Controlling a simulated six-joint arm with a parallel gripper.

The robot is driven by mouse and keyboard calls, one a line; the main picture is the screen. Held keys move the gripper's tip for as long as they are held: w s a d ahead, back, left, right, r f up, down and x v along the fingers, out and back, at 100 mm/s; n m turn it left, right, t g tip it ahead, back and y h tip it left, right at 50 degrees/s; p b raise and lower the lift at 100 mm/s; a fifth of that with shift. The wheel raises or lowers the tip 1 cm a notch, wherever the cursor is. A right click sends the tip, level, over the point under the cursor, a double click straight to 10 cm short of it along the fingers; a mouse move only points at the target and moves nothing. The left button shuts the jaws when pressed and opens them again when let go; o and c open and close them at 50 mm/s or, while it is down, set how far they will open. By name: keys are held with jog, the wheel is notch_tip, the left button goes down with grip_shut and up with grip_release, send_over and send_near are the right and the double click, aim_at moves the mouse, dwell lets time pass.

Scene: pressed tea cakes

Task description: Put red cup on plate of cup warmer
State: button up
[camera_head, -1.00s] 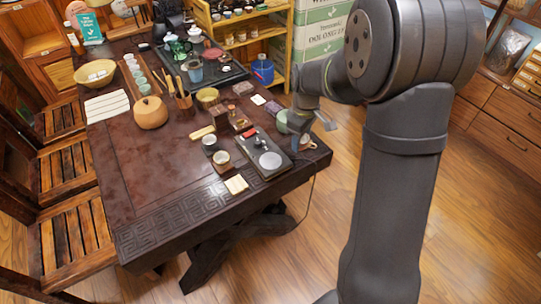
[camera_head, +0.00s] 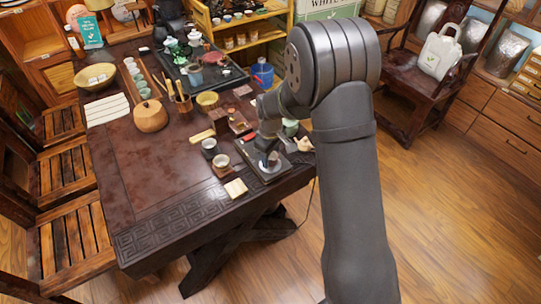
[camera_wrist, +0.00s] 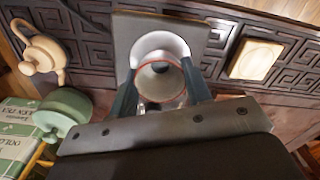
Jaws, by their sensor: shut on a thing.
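The cup with a thin red rim (camera_wrist: 160,68) is between my gripper's two fingers (camera_wrist: 161,98) in the wrist view; they are shut on its sides. I look into its pale interior. The cup warmer (camera_wrist: 127,32) is a dark grey slab, and its white round plate (camera_wrist: 164,39) shows around the far side of the cup. The cup is over the plate; I cannot tell whether it touches. In the head view my gripper (camera_head: 271,160) points down at the cup warmer (camera_head: 258,152), hiding most of the plate and the cup.
A green pot (camera_wrist: 62,112) and a cream teapot (camera_wrist: 40,54) stand nearby.

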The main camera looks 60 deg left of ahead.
jog(key=shift+f, duration=0.15)
jog(key=o, duration=1)
notch_tip(320, 180, up, 12)
jog(key=shift+r, duration=0.25)
jog(key=shift+f, duration=4.15)
